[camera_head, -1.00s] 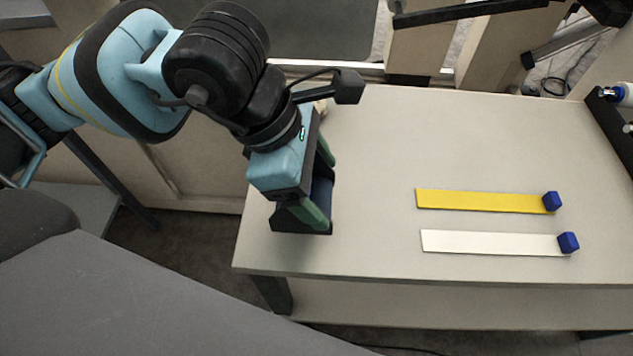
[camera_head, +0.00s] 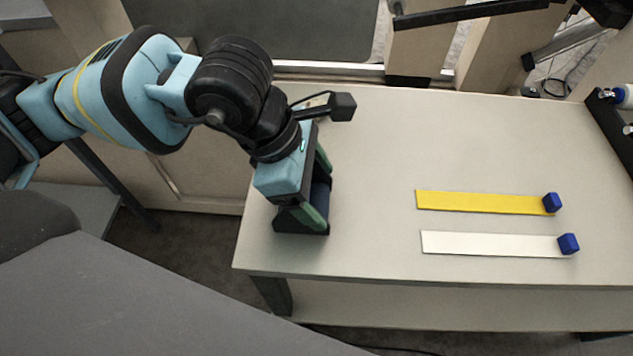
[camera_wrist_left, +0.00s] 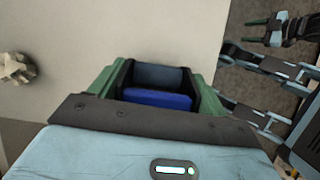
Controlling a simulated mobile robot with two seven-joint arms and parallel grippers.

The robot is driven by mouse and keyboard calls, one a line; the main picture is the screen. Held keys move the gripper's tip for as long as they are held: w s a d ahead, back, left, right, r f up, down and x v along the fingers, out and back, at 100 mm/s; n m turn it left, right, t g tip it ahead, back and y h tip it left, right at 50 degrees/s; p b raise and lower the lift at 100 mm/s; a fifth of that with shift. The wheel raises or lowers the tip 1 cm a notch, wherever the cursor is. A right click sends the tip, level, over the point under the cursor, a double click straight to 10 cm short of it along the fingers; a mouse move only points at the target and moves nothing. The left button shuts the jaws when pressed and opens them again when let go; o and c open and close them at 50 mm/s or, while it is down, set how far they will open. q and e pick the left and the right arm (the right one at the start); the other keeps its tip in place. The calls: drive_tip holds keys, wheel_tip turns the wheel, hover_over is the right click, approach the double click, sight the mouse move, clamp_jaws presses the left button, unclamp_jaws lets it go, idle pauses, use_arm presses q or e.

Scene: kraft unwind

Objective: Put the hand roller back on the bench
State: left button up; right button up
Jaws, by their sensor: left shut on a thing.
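My left gripper (camera_head: 317,187) is shut on the hand roller (camera_head: 319,194), whose dark blue drum shows between the green fingers. In the left wrist view the roller's blue part (camera_wrist_left: 158,98) sits between both fingers (camera_wrist_left: 158,85). The gripper points down over the left end of the pale bench (camera_head: 385,150), near its front left corner. I cannot tell whether the roller touches the bench top. My right gripper (camera_wrist_left: 265,31) shows small at the upper right of the left wrist view, fingers apart and empty.
A yellow strip (camera_head: 480,202) and a white strip (camera_head: 490,243) lie on the bench's right half, each with a blue block at its right end. A pale knobbed thing (camera_wrist_left: 15,68) lies on the bench beyond my gripper. The bench middle is clear.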

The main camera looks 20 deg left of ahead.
use_arm(q)
drive_tip(key=shift+s+f+b, duration=0.2)
drive_tip(key=shift+f+b, duration=0.4)
drive_tip(key=shift+f, duration=0.2)
drive_tip(key=o, duration=1.7)
drive_tip(key=shift+w, duration=0.2)
drive_tip(key=shift+r, duration=0.15)
drive_tip(key=shift+r+p, duration=0.55)
drive_tip(key=shift+r, duration=0.05)
drive_tip(key=p+v, duration=0.1)
drive_tip(key=v, duration=1.1)
